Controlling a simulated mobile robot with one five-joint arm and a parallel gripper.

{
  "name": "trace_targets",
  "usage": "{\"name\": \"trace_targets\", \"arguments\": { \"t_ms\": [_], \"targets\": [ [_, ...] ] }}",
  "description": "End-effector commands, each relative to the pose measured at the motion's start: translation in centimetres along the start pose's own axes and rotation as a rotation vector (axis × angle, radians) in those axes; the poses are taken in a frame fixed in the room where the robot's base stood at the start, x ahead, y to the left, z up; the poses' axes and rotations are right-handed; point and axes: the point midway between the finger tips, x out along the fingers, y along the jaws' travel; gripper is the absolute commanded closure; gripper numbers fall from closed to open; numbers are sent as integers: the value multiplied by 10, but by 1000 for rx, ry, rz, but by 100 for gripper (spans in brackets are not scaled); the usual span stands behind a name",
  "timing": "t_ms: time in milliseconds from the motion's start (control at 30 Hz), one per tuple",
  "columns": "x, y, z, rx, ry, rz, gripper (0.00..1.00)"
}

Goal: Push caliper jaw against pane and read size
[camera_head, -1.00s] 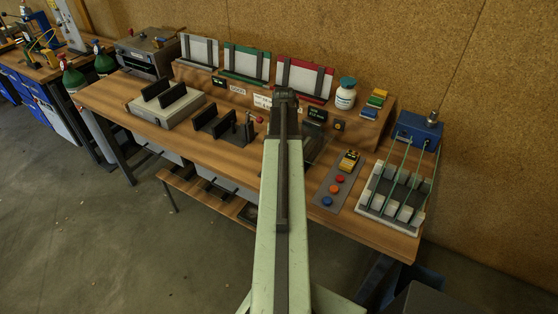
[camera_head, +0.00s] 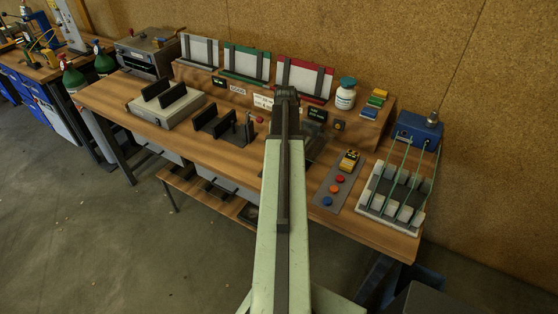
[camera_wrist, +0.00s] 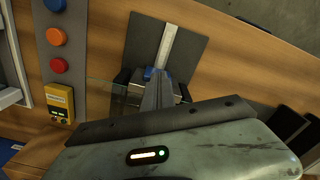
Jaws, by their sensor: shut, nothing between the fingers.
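In the wrist view a silver caliper beam (camera_wrist: 168,45) lies on a dark plate (camera_wrist: 190,40) on the bench. A blue piece (camera_wrist: 149,73), apparently the caliper's sliding jaw, is at the beam's near end. My gripper (camera_wrist: 156,82) is shut and empty, its tips right at the blue piece; I cannot tell whether they touch. A clear pane (camera_wrist: 105,93) shows left of the gripper, between dark holders, partly hidden. Whether the jaw meets the pane is hidden. In the head view my arm covers most of the caliper station, and the fingertips are hidden.
A panel with red (camera_head: 340,179), orange and blue buttons and a yellow device (camera_head: 349,161) lies right of the arm. A rack with green rods (camera_head: 396,190) stands farther right. Black slotted holders (camera_head: 222,126) stand left. A dark display (camera_head: 317,114) is behind the arm.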

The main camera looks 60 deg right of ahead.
Motion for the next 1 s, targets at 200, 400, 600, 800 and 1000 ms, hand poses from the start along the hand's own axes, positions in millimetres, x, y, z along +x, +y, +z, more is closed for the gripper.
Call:
{"name": "trace_targets", "arguments": {
  "t_ms": [200,400,600,800,1000],
  "targets": [
    [0,1,-3,0,2,0,100],
    [0,2,-4,0,4,1,100],
    [0,1,-3,0,6,1,100],
    [0,-2,2,0,5,1,100],
    [0,-4,6,0,2,0,100]
  ]
}}
